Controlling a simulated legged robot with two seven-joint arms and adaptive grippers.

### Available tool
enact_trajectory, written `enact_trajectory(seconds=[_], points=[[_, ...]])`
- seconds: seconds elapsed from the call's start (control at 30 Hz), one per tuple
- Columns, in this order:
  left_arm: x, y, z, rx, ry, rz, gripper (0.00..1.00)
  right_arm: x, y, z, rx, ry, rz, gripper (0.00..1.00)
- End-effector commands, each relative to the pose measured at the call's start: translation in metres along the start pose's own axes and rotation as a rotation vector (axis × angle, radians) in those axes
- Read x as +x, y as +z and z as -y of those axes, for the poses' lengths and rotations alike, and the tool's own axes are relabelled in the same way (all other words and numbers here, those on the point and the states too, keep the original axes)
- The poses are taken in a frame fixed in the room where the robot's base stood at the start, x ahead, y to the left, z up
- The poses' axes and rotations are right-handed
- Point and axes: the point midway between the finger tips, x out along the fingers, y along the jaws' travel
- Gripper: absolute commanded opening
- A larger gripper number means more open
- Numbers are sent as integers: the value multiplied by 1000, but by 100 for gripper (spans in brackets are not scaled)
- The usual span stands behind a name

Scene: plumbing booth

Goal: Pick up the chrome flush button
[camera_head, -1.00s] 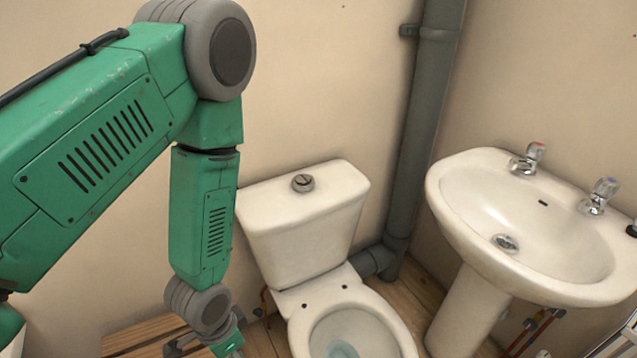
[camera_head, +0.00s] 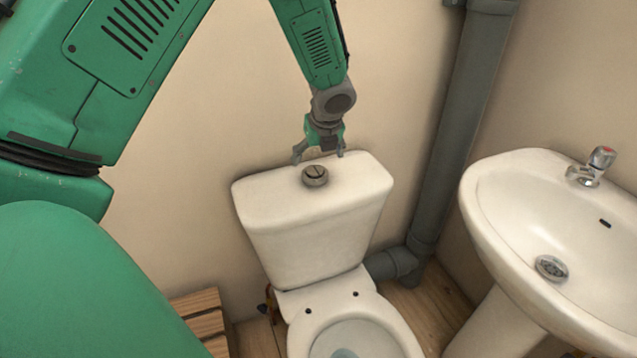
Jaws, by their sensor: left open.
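The chrome flush button (camera_head: 315,176) is a small round grey metal piece with a slot across its top. It sits on the lid of the white toilet cistern (camera_head: 255,198), near the lid's middle. My left gripper (camera_head: 318,157) points down above the lid, just behind and above the button. Its fingers are spread apart with nothing between them. It looks apart from the button, though the exact height gap is hard to judge. My right gripper does not show.
The toilet bowl (camera_head: 345,318) stands in front of the cistern. A grey waste pipe (camera_head: 455,140) runs up the wall to the right. A white washbasin (camera_head: 490,205) with a chrome tap (camera_head: 592,168) stands further right. Wooden slats (camera_head: 203,315) lie low at the left.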

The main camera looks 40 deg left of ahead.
Motion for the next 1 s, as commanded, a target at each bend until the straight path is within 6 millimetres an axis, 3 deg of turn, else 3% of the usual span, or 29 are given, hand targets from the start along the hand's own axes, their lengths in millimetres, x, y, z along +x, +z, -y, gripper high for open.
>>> enact_trajectory(seconds=[0.1, 0.37, 0.63, 0.9, 1.0], points=[[18, 0, 0, -1, 0, 0, 82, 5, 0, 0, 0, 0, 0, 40], [33, -1, 0, -2, -1, 0, 82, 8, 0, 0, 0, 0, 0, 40], [72, -3, 1, -3, 0, -1, 82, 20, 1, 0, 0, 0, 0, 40], [76, -2, 1, -3, -3, 0, 82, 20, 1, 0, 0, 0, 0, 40], [76, -2, 1, -2, -2, 0, 46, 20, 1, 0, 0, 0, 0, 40]])
